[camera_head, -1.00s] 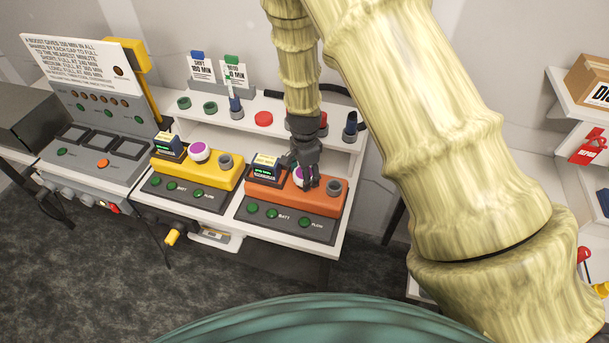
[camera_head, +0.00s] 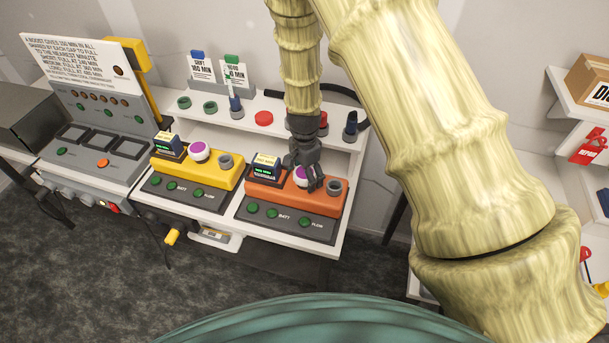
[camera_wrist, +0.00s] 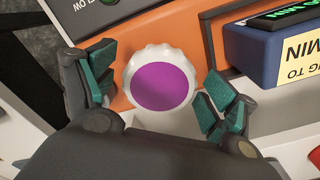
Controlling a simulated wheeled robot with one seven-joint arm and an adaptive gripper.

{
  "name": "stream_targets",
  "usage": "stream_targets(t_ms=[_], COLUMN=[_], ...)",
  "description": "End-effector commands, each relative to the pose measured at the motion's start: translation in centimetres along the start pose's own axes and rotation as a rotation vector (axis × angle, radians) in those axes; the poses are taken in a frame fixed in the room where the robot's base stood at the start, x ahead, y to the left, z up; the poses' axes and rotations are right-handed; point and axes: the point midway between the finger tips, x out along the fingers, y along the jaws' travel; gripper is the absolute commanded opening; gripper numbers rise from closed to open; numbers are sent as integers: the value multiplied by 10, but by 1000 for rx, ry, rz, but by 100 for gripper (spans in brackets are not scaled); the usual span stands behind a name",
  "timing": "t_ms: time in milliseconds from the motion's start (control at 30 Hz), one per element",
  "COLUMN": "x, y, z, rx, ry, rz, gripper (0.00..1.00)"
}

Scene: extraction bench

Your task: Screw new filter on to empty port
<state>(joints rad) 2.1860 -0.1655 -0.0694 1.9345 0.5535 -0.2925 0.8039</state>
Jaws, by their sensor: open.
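The orange unit (camera_head: 263,188) stands at the bench front. It carries a white, ridged filter with a purple top (camera_head: 301,175) and a grey round port (camera_head: 334,186) to its right. My gripper (camera_head: 306,180) is over the orange unit and hides part of that filter. In the wrist view the purple-topped filter (camera_wrist: 162,86) sits between my two open, green-padded fingers (camera_wrist: 160,95), with a gap visible on the left and the right finger close to its rim. The yellow unit (camera_head: 225,179) has its own purple-topped filter (camera_head: 199,151) and grey port (camera_head: 224,160).
A raised shelf behind holds green rings (camera_head: 210,106), a red cap (camera_head: 264,118) and dark blue-topped cylinders (camera_head: 351,124). A dark-blue battery block (camera_wrist: 275,45) stands close beside my right finger in the wrist view. A grey charger console (camera_head: 98,133) is at left.

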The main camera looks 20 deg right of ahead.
Motion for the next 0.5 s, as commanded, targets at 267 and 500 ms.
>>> stream_targets(t_ms=[267,500], x=[0,0], y=[0,0], z=[0,0], rx=[-427,-801], ry=[-1,-1], rz=[-2,-1], gripper=[86,86])
